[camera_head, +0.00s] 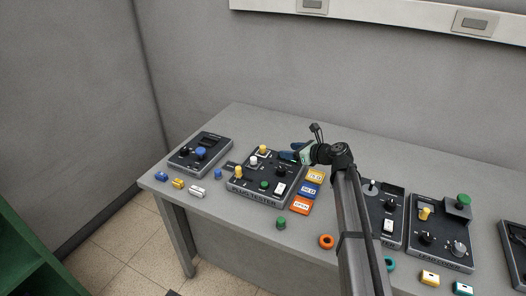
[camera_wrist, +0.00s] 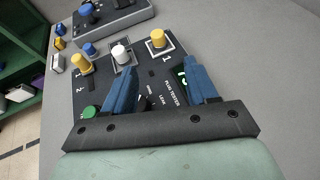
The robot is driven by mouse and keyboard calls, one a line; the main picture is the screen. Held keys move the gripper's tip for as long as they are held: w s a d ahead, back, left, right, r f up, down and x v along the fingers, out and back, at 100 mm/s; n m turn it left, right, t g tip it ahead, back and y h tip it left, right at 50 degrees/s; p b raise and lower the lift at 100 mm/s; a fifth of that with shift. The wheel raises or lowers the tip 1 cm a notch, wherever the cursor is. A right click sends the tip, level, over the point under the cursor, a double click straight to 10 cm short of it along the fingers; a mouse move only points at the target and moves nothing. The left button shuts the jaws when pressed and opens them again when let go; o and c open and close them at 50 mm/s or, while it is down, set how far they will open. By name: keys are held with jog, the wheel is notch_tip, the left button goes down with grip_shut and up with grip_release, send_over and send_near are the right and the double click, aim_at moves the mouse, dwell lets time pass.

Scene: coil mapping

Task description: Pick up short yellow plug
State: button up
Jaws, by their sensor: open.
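The plug tester (camera_head: 236,187) is a dark panel on the table. A yellow plug (camera_head: 263,149) stands at its back, a white plug (camera_head: 253,160) in the middle and another yellow plug (camera_head: 238,170) on its left. In the wrist view the yellow plugs appear at upper centre (camera_wrist: 157,36) and left (camera_wrist: 81,61), with the white plug (camera_wrist: 121,52) between. A yellow piece (camera_head: 177,183) also lies on the table. I cannot tell which is the short one. My gripper (camera_wrist: 162,66) is open and empty, its blue fingers over the tester; it also shows at the back right (camera_head: 289,152).
A box with a blue knob (camera_head: 200,152) stands left of the tester. Blue (camera_head: 161,176) and white (camera_head: 197,191) pieces lie near the front-left edge.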

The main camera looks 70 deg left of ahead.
jog(key=shift+s+a+f, duration=0.1)
jog(key=shift+s+a, duration=0.1)
jog(key=shift+s, duration=0.15)
send_near(265, 148)
jog(key=x, duration=0.4)
jog(key=shift+w+a, duration=0.1)
jog(key=shift+w, duration=0.05)
jog(key=shift+x, duration=3.15)
jog(key=shift+f, duration=0.1)
grip_shut()
